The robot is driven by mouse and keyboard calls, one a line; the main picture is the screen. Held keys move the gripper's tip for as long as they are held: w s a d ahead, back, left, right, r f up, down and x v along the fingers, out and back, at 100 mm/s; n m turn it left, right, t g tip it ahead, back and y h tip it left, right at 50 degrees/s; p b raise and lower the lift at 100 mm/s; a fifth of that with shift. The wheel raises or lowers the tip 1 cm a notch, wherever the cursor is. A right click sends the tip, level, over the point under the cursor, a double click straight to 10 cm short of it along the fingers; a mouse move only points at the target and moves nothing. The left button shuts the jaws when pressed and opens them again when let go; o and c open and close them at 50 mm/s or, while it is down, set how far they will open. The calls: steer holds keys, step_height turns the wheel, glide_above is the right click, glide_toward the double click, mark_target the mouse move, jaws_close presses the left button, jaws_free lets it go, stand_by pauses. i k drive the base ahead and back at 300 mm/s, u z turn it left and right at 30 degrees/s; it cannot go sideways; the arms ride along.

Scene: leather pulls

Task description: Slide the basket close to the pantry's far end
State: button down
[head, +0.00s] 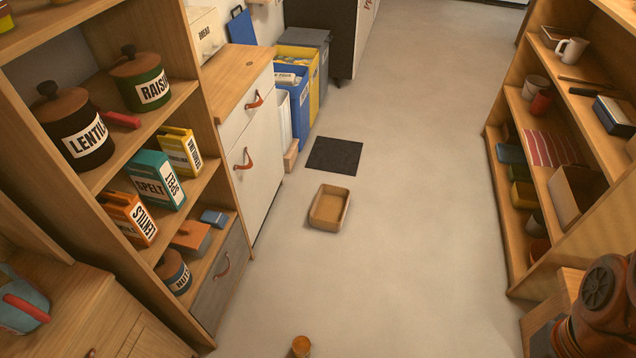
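A jointed brown part of my arm shows at the lower right edge, but my gripper is not in view. Nothing is seen touching the basket.
A pantry shelf (190,92) with jars and boxes stands left, beside a white cabinet (260,150). Blue and yellow bins (300,62) stand beyond. An open shelf (515,165) lines the right. An orange cylinder (301,346) shows at the bottom. The middle floor is clear.

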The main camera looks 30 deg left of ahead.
mark_target(329, 209)
steer(key=u, duration=0.45)
steer(key=i, duration=1.7)
steer(key=u, duration=1.6)
steer(key=i, duration=1.05)
steer(key=u, duration=0.7)
